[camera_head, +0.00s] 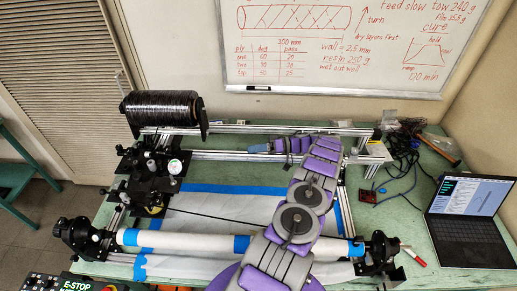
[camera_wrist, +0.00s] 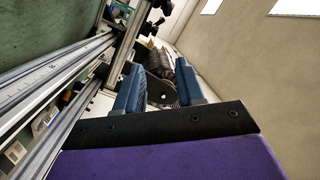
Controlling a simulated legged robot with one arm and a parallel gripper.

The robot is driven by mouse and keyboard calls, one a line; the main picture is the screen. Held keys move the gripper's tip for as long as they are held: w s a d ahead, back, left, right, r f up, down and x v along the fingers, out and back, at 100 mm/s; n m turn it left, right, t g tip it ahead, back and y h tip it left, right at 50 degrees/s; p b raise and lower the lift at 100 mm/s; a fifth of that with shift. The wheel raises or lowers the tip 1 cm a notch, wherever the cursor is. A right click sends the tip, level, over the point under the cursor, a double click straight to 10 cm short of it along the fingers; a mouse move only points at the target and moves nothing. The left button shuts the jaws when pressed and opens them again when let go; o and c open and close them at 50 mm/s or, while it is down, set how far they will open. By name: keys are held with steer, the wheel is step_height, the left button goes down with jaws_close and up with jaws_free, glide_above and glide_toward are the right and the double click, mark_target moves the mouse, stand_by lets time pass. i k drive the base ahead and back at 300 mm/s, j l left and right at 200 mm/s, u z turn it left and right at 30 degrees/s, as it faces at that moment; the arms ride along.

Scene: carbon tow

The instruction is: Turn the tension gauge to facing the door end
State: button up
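The tension gauge (camera_head: 175,167) appears as a small round white dial on the black tow carriage (camera_head: 150,175), left of centre in the head view. Its face is turned roughly toward the head camera; the fine markings are too small to read. My gripper (camera_head: 252,148) is to the right of the gauge, near the rear rails, and points left. In the wrist view, my gripper's two blue fingers (camera_wrist: 160,90) stand apart with nothing held between them. The gauge cannot be made out in the wrist view. The louvred door (camera_head: 70,80) is at the left.
A black tow spool (camera_head: 162,108) stands above the carriage. Metal rails (camera_head: 225,154) run beside my gripper. A white mandrel (camera_head: 190,241) crosses the front of the green bench. A laptop (camera_head: 468,215) and tangled cables (camera_head: 400,150) are on the right.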

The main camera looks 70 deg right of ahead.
mark_target(176, 166)
steer(key=k+z, duration=0.15)
steer(key=z, duration=0.2)
steer(key=k+z, duration=0.15)
steer(key=z, duration=0.25)
